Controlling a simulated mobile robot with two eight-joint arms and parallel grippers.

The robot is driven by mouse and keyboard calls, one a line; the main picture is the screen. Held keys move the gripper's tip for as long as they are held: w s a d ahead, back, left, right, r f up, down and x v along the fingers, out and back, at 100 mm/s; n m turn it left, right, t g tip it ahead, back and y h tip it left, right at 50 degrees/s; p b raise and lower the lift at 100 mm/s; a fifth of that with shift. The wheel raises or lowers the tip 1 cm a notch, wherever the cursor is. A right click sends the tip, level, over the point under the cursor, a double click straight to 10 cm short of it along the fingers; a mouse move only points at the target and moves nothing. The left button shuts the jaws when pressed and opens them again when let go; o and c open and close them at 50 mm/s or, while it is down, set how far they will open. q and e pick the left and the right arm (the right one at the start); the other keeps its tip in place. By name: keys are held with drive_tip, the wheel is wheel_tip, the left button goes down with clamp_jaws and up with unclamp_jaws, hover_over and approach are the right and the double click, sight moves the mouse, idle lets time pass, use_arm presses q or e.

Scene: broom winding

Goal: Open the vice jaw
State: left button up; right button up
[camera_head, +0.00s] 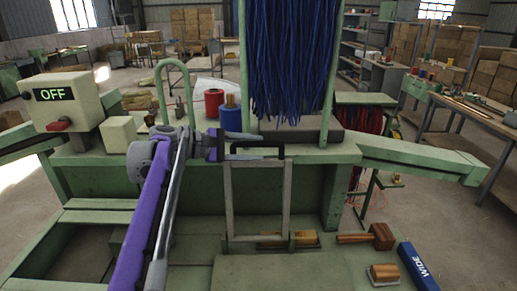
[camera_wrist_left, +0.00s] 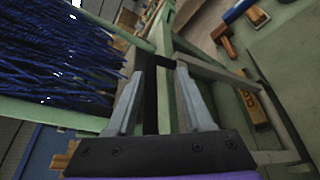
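On the green machine a pale rectangular frame (camera_head: 287,205) stands upright, with a black handle (camera_head: 262,144) along its top. I cannot tell for sure that this is the vice jaw. Blue bristles (camera_head: 290,60) hang above and behind it; they also fill the left of the wrist view (camera_wrist_left: 55,60). My left gripper (camera_head: 222,145) is at the left end of the handle. In the left wrist view my left gripper's (camera_wrist_left: 160,85) two fingers are apart, with the black handle (camera_wrist_left: 150,100) showing between them; contact is unclear. My right gripper is not in view.
A control box (camera_head: 65,100) reading OFF with a red lever stands at the left. Red (camera_head: 213,103) and blue (camera_head: 231,118) spools stand behind my gripper. A wooden mallet (camera_head: 381,236), a brush (camera_head: 383,273) and a blue WIDE box (camera_head: 417,266) lie at the front right.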

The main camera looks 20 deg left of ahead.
use_arm(q)
drive_tip(key=v, duration=0.9)
